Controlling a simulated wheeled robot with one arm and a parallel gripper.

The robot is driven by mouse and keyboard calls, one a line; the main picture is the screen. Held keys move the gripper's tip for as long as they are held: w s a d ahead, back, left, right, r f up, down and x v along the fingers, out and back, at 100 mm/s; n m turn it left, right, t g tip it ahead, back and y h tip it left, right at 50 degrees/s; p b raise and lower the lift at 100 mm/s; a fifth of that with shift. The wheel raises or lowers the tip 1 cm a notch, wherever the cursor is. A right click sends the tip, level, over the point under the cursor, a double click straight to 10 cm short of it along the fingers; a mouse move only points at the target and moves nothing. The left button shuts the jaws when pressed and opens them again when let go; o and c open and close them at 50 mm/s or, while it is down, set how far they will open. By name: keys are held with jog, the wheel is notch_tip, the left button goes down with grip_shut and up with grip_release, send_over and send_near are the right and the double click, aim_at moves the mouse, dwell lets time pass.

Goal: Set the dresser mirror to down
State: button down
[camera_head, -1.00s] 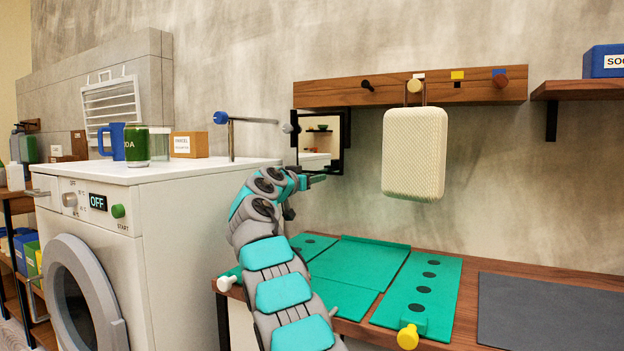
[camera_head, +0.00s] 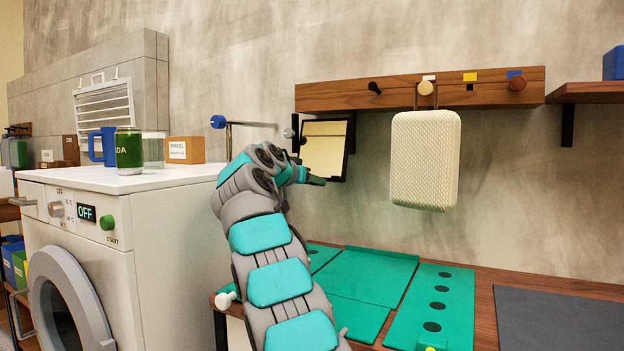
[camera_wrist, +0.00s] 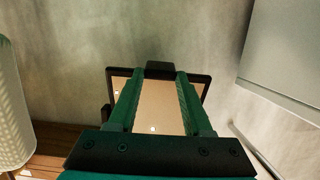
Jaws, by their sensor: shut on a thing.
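The dresser mirror (camera_head: 325,140) is a small square glass in a black frame on the wall, left of the hanging cream case. It is tilted, and its glass reflects a plain beige surface. My gripper (camera_head: 318,181) is at the mirror's lower edge in the head view. In the wrist view the two green fingers of my gripper (camera_wrist: 160,74) reach across the mirror glass (camera_wrist: 152,105) to a black tab (camera_wrist: 162,67) on the frame's edge, and are shut on it. The exact finger contact is small and partly hidden.
A cream case (camera_head: 424,160) hangs from a wooden peg rail (camera_head: 400,95) right of the mirror. A metal rod (camera_head: 252,124) stands on the washing machine (camera_head: 150,200) to the left. Green panels (camera_head: 365,275) lie on the wooden bench below. The wall between mirror and bench is clear.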

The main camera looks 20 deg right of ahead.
jog(key=shift+s+a+r, duration=0.15)
jog(key=shift+a+r, duration=0.1)
jog(key=shift+r, duration=0.2)
jog(key=c, duration=0.6)
grip_release()
jog(key=shift+s+a+r, duration=0.1)
jog(key=shift+o, duration=1.4)
jog(key=shift+f, duration=0.2)
jog(key=b+v, duration=0.2)
jog(key=v, duration=0.5)
jog(key=shift+s+a, duration=0.2)
jog(key=shift+a, duration=0.1)
